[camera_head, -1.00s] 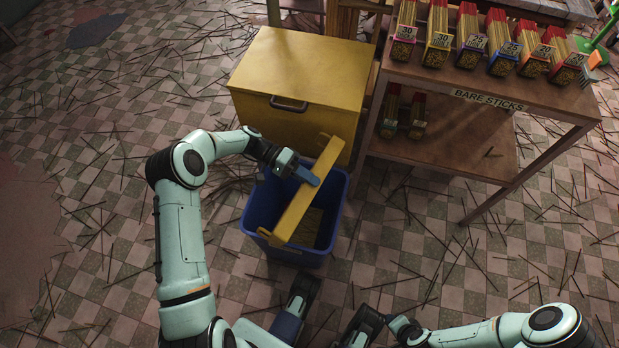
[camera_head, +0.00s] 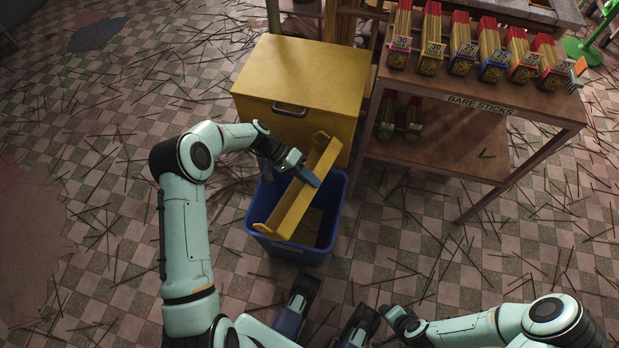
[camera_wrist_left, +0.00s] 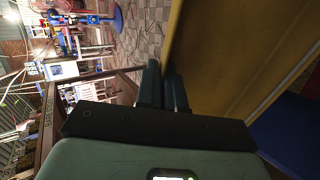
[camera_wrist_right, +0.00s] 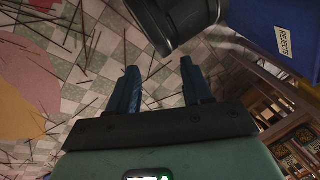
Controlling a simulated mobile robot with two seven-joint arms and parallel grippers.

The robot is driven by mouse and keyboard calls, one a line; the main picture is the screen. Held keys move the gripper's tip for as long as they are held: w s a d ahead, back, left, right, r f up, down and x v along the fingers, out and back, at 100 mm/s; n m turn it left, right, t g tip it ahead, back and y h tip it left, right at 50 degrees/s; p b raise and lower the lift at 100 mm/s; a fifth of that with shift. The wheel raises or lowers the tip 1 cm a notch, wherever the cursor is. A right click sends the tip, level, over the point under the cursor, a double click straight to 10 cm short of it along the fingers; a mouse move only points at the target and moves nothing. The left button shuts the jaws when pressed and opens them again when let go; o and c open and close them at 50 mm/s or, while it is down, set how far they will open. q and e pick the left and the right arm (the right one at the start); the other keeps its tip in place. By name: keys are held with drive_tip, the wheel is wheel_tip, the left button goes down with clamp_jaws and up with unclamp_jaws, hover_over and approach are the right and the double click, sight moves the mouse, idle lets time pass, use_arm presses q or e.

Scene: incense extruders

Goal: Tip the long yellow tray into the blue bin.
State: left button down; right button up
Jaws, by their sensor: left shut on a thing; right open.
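The long yellow tray (camera_head: 292,203) is held slantwise over the blue bin (camera_head: 335,205), with its near end by the bin's front left rim. It looks tilted on its side; I cannot tell whether anything is in it. My left gripper (camera_head: 307,177) is shut on the tray's long side. The tray fills the right of the left wrist view (camera_wrist_left: 240,50). Something yellowish shows inside the bin, partly hidden by the tray. My right gripper (camera_wrist_right: 162,85) is open and empty, low in front of the bin, whose labelled side shows in the right wrist view (camera_wrist_right: 265,25).
A yellow chest (camera_head: 300,75) stands just behind the bin. A wooden table (camera_head: 540,105) at right, labelled BARE STICKS, holds several stick bundles, with more on its lower shelf (camera_head: 440,145). Thin sticks litter the checkered floor (camera_head: 400,240). The floor right of the bin is otherwise open.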

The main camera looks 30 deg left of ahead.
use_arm(q)
wheel_tip(320, 180, up, 2)
drive_tip(key=y+p, duration=0.4)
drive_tip(key=shift+y, duration=0.4)
drive_tip(key=r+y+p, duration=0.1)
drive_tip(key=y+p, duration=0.2)
drive_tip(key=p, duration=0.1)
drive_tip(key=shift+d+r, duration=0.15)
drive_tip(key=y+p, duration=0.2)
drive_tip(key=shift+r+y+p, duration=0.3)
drive_tip(key=shift+r+p, duration=0.05)
drive_tip(key=shift+r, duration=0.05)
drive_tip(key=shift+y+p, duration=0.35)
drive_tip(key=shift+y, duration=0.15)
drive_tip(key=shift+a+f, duration=0.1)
drive_tip(key=shift+a, duration=0.1)
use_arm(e)
drive_tip(key=s+a+r+g+y, duration=0.1)
drive_tip(key=s+a+r+g, duration=0.2)
drive_tip(key=s+r, duration=0.7)
drive_tip(key=shift+a+r+n+g, duration=0.35)
drive_tip(key=shift+r+n+g, duration=0.05)
drive_tip(key=shift+r, duration=0.25)
